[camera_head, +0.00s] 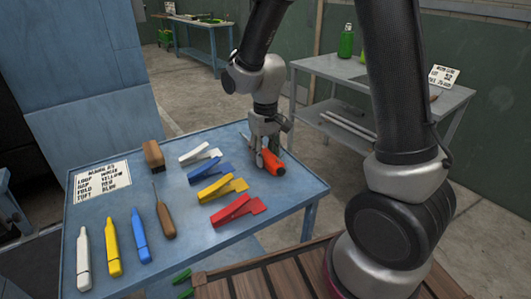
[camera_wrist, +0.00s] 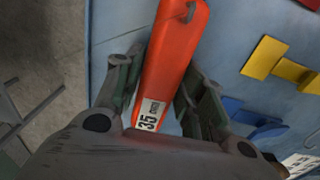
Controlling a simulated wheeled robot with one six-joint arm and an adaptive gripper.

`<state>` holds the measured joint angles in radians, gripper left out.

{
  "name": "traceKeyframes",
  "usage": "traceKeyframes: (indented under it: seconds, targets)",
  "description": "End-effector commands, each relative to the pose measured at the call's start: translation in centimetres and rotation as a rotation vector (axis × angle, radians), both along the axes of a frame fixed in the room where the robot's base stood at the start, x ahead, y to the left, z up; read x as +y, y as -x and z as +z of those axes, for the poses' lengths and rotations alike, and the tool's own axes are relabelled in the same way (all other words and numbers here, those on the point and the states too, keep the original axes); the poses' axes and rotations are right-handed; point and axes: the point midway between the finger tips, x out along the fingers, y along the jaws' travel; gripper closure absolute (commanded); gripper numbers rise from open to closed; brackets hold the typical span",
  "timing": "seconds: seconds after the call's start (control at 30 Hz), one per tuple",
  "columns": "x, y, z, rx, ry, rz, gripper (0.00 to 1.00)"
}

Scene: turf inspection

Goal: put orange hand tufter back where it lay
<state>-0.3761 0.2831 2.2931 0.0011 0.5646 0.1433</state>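The orange hand tufter (camera_head: 271,162) is at the far right of the blue table (camera_head: 185,263), low over its top or on it; I cannot tell whether it touches. In the wrist view the orange hand tufter (camera_wrist: 172,60) runs lengthwise between my fingers, with a white "35 mm" label near the palm. My gripper (camera_head: 262,150) points down over it, and in the wrist view my gripper (camera_wrist: 165,92) has a finger close along each side, looking shut on it. My fingers hide part of the tufter in the body view.
White (camera_head: 200,153), blue (camera_head: 211,168), yellow (camera_head: 222,188) and red (camera_head: 237,209) tools lie in a column left of the tufter. A brush (camera_head: 153,155), an awl (camera_head: 164,215), several bottle-shaped tools and a label card (camera_head: 102,181) lie farther left. A grey bench (camera_head: 335,68) stands behind.

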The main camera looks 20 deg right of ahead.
Motion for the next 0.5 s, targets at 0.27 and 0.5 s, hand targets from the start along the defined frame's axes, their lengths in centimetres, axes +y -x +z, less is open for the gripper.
traceKeyframes:
  seconds: [0.27,0.5]
  targets:
    - [0.0,0.0,0.0,0.0,0.0,0.0,0.43]
    - [0.0,-0.1,1.3,-0.004,-0.002,0.0,0.43]
